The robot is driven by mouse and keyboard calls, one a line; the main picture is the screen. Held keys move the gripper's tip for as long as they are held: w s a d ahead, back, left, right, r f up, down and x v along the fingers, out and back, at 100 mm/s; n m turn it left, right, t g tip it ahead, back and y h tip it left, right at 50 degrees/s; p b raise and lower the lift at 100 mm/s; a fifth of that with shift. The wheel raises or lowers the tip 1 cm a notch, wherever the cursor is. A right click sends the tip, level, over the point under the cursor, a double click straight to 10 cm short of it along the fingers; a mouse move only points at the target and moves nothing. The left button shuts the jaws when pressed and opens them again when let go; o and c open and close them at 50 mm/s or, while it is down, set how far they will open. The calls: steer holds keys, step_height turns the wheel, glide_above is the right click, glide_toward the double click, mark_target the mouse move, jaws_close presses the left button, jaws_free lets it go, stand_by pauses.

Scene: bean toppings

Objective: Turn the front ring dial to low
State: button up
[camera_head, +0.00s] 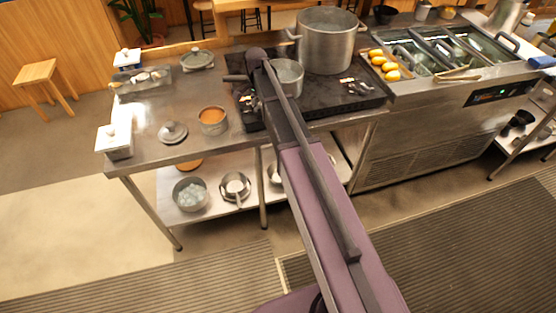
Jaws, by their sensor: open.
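The black cooktop (320,108) sits on the steel counter, with a large steel pot (326,45) at its back and a smaller steel saucepan (290,72) left of it. Small pale-marked controls (357,87) show on the cooktop's right part, and similar ones (248,103) show near its left edge. I cannot tell which one is the front ring dial or read any setting. My dark and purple arm reaches up across the middle of the view and covers part of the cooktop and saucepan. I cannot make out my gripper; the arm's far end is by the saucepan.
An orange-filled pot (212,121), a loose lid (173,132) and a white box (114,143) stand on the left counter. Yellow food (384,64) and steel topping bins (450,48) are on the right. Pots sit on the lower shelf (222,205). The floor in front is clear.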

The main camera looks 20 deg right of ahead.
steer(key=shift+m, duration=1)
step_height(320, 180, up, 14)
steer(key=p, duration=1.4)
steer(key=s+f+n+b, duration=0.6)
steer(key=s+f+b, duration=0.1)
steer(key=s, duration=0.6)
steer(key=s+f+n+b, duration=0.7)
steer(key=s+f+b, duration=0.1)
steer(key=s, duration=0.5)
steer(key=shift+a+f+n+b, duration=0.15)
steer(key=shift+f+n+b, duration=0.15)
steer(key=shift+b, duration=0.05)
step_height(320, 180, up, 16)
steer(key=f+m+p, duration=0.1)
steer(key=m+p, duration=0.4)
steer(key=p, duration=1.1)
glide_above(259, 105)
steer(key=shift+r, duration=0.2)
steer(key=shift+f+b, duration=0.2)
steer(key=shift+b, duration=0.3)
step_height(259, 105, down, 13)
steer(key=b, duration=1.3)
steer(key=shift+f, duration=0.2)
